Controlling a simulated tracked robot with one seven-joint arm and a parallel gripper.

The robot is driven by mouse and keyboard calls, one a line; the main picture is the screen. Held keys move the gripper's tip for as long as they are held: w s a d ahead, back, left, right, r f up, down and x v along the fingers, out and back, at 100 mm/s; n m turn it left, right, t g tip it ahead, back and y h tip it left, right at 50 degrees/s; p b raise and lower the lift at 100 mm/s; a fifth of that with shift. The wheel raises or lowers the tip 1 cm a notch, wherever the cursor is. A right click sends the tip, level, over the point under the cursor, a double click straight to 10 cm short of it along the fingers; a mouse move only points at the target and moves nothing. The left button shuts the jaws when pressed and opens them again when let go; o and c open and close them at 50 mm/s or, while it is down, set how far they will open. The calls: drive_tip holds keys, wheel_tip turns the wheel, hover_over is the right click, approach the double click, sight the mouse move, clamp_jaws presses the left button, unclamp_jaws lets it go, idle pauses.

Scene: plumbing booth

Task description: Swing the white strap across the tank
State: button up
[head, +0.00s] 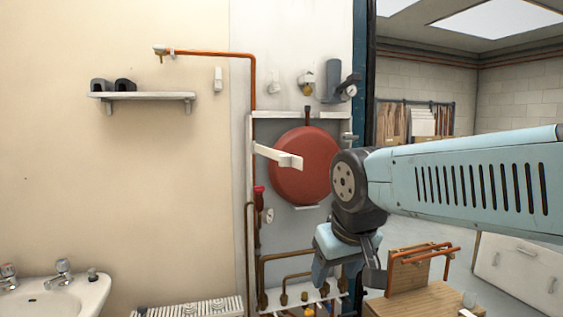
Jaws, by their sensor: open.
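The red round tank (312,180) is mounted on the wall panel in the middle of the head view. The white strap (277,155) starts at the panel's left edge and sticks out in front of the tank's left part. Its free end shows a short bent tip and overlaps the tank in the picture; it seems to stand away from the tank's face. My gripper (348,281) is below and right of the tank, pointing down, open and apart from the strap. My arm hides the tank's right edge.
A red-handled valve (260,197) sits left below the tank. Copper pipes (285,256) run under it. A grey cylinder with a gauge (334,82) is above right. A wooden bench (430,300) stands at lower right, a sink (60,297) at lower left.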

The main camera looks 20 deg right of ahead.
drive_tip(key=n+t+h, duration=0.3)
drive_tip(key=n+h, duration=0.2)
drive_tip(key=h, duration=1.1)
approach(289, 161)
drive_tip(key=x, duration=0.7)
drive_tip(key=w+x, duration=0.1)
drive_tip(key=x, duration=0.3)
drive_tip(key=shift+w+a, duration=0.2)
drive_tip(key=shift+c, duration=0.2)
drive_tip(key=shift+f, duration=0.15)
clamp_jaws()
